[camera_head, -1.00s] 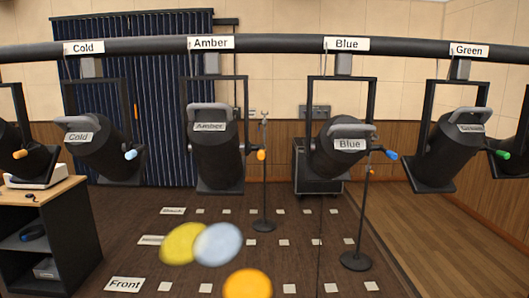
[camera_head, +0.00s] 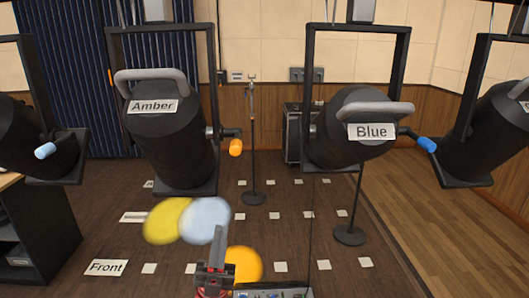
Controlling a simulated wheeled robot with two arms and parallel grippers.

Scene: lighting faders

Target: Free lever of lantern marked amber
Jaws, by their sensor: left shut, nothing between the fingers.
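The black lantern marked Amber (camera_head: 172,150) hangs in its black yoke (camera_head: 214,60) left of the middle, with a grey handle (camera_head: 152,76) on top. Its orange-tipped lever (camera_head: 235,147) sticks out to the right from the yoke's right side. My left gripper (camera_head: 218,240) is low in the view, well below the lever and apart from it. It is shut and empty. My right gripper is not in view.
The lantern marked Blue (camera_head: 350,138), with a blue lever (camera_head: 426,144), hangs to the right. Another lantern with a pale blue lever (camera_head: 45,150) is at left. Thin stands (camera_head: 253,150) rise from the floor. Yellow, pale blue and orange light spots lie on the floor.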

